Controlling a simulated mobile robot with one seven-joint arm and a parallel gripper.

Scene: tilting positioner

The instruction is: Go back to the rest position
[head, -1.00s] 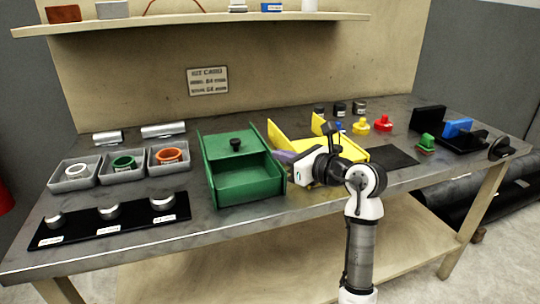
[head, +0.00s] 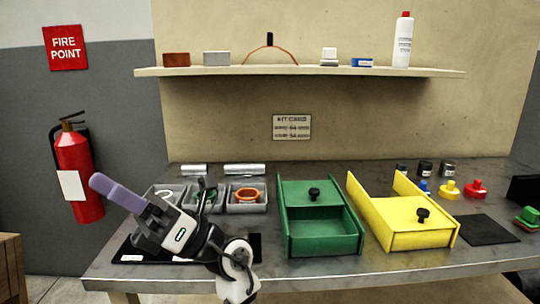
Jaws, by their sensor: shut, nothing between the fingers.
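My gripper (head: 104,190) is at the lower left of the head view, raised in front of the bench's left end. Its purple fingers point up and left and are shut with nothing between them. It is clear of the bench objects, and my arm hides part of the black mat (head: 254,247) and the grey bins behind it.
The workbench (head: 375,268) carries a green tilting box (head: 325,244) and a yellow one (head: 420,240), each with a black knob. Grey bins (head: 246,208) with rings stand at left. A shelf (head: 300,72) is above.

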